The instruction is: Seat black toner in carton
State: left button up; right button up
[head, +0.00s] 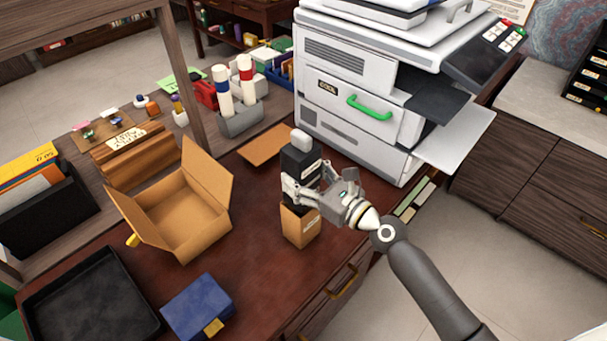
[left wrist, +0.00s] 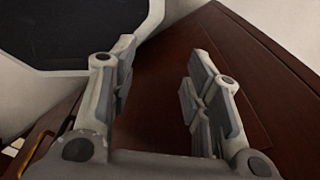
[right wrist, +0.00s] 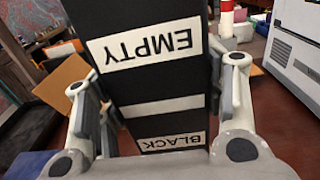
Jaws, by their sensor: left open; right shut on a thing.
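The black toner (head: 300,160) is upright, with a light grey cap on top. In the right wrist view the toner (right wrist: 155,115) fills the space between the fingers, with upside-down labels reading EMPTY and BLACK. My right gripper (head: 306,187) is shut on it. Directly below stands a small, narrow brown carton (head: 300,228) near the desk's front edge. The toner's lower end is hidden by the gripper and carton rim, so I cannot tell how far it is inside. My left gripper (left wrist: 158,75) is open and empty above the desk, outside the head view.
A larger open brown box (head: 185,215) stands left of the carton. A black tray (head: 90,305) and a blue box (head: 197,305) lie at the front left. The white printer (head: 350,125) with a green handle stands behind on the right. A flat brown sheet (head: 267,145) lies behind.

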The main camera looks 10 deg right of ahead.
jog(key=shift+p, duration=0.35)
dwell(1.2)
jog(key=shift+f, duration=0.15)
jog(key=shift+f+b, duration=0.3)
jog(key=shift+b, duration=0.2)
jog(key=shift+f+b, duration=3.1)
jog(key=shift+f, duration=0.35)
jog(key=o, duration=1.1)
jog(key=shift+s, duration=0.1)
jog(key=o, duration=0.3)
jog(key=shift+f, duration=0.1)
jog(key=shift+s, duration=0.1)
